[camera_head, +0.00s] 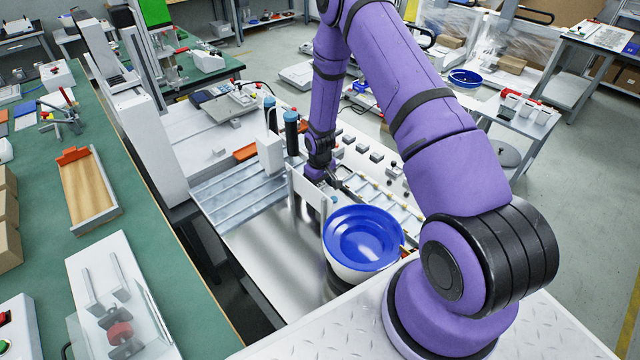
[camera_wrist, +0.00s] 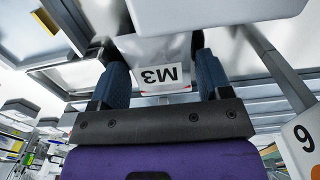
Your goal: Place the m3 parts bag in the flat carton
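The M3 parts bag (camera_wrist: 150,50) is pale, with a white label reading M3 upside down in the wrist view. It lies between the two dark blue fingers of my gripper (camera_wrist: 163,75). The fingers stand apart, one on each side of the bag. I cannot tell whether they press on it. In the head view my gripper (camera_head: 320,177) points down at the work station behind a pale panel, and its fingers and the bag are hidden. I cannot make out a flat carton with certainty.
A blue bowl feeder (camera_head: 362,238) stands right in front of the gripper. A pale upright panel (camera_head: 305,192) and dark bottle-like cylinders (camera_head: 291,132) are close by. A wood-bottomed tray (camera_head: 85,185) lies on the green bench at left.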

